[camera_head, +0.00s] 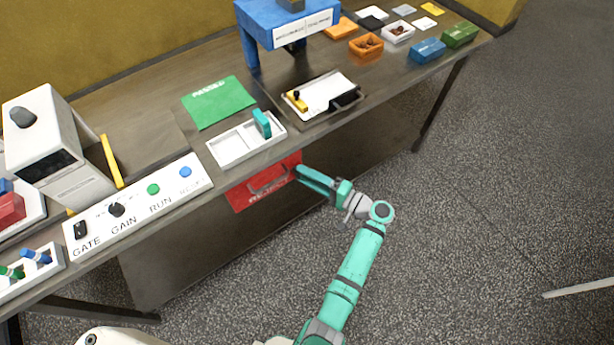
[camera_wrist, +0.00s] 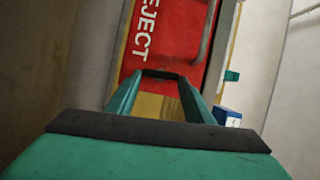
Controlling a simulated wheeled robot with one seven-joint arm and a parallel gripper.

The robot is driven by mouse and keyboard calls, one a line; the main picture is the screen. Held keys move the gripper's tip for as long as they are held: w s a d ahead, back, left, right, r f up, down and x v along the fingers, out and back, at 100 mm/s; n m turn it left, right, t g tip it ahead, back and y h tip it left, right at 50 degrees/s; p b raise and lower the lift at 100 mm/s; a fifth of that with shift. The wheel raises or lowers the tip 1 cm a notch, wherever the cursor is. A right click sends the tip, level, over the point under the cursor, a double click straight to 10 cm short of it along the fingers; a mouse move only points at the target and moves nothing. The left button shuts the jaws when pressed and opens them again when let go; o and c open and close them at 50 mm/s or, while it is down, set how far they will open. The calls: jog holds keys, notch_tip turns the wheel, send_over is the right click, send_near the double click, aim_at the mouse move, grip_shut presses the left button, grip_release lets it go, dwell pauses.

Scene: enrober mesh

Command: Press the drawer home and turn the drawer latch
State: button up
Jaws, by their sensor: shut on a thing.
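The red drawer front (camera_head: 243,196), marked REJECT, sits under the table's front edge below the white tray. Its grey bar handle (camera_head: 268,181) also shows in the wrist view (camera_wrist: 205,42). My gripper (camera_head: 299,170) is at the right end of the drawer front. In the wrist view, my gripper (camera_wrist: 160,75) has its fingertips drawn in on a small dark piece beside the REJECT lettering. It looks like the drawer latch, but the fingers mostly hide it and its turn cannot be read. I cannot tell whether the drawer front is fully flush.
Above the drawer stand a two-part white tray (camera_head: 228,157) with a teal block (camera_head: 262,123), and a control panel (camera_head: 135,202) with knobs and buttons. A metal tray (camera_head: 290,119) lies to the right. The floor in front of the table is clear around my arm.

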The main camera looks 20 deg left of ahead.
jog(key=o, duration=1.1)
jog(key=shift+c, duration=0.2)
jog(key=v, duration=1)
jog(key=shift+d, duration=0.4)
